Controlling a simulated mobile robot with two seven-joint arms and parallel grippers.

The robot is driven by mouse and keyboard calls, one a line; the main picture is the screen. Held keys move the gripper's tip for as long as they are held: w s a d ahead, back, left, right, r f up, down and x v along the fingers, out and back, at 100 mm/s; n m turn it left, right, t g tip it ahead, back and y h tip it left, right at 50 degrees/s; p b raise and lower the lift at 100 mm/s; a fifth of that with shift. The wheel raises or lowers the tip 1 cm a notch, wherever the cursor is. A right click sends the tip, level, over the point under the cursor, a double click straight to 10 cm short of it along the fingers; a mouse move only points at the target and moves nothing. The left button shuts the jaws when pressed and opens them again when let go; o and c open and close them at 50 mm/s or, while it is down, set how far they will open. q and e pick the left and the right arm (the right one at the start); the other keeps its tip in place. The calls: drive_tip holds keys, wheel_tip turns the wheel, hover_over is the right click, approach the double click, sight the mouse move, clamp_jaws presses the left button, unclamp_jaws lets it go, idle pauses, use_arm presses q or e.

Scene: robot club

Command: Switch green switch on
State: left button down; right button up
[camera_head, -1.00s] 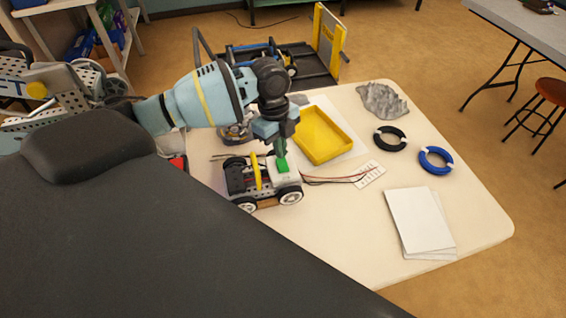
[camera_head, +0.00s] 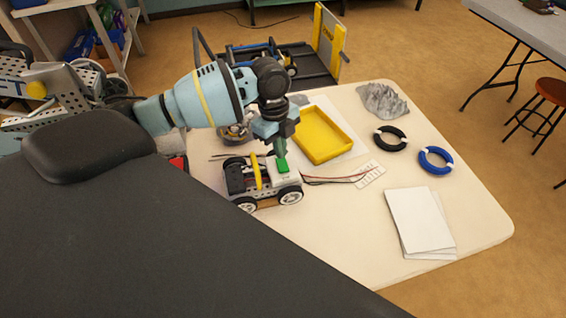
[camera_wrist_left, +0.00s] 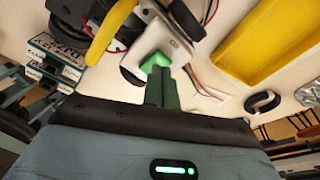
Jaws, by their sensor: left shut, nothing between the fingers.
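The green switch (camera_head: 282,164) sits on the white end of a small wheeled robot car (camera_head: 262,187) on the table. In the left wrist view the green switch (camera_wrist_left: 155,62) lies directly at the tips of my gripper. My left gripper (camera_head: 279,148) is shut, with nothing held, and points down right at the switch, seemingly touching it. Its closed fingers also show in the left wrist view (camera_wrist_left: 161,85). The fingertips partly hide the switch, and I cannot tell its exact tilt. My right gripper is not in view.
A yellow tray (camera_head: 322,137) stands just behind the car. Wires run from the car to a white board (camera_head: 369,174).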

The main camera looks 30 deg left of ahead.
use_arm(q)
drive_tip(key=shift+f, duration=0.4)
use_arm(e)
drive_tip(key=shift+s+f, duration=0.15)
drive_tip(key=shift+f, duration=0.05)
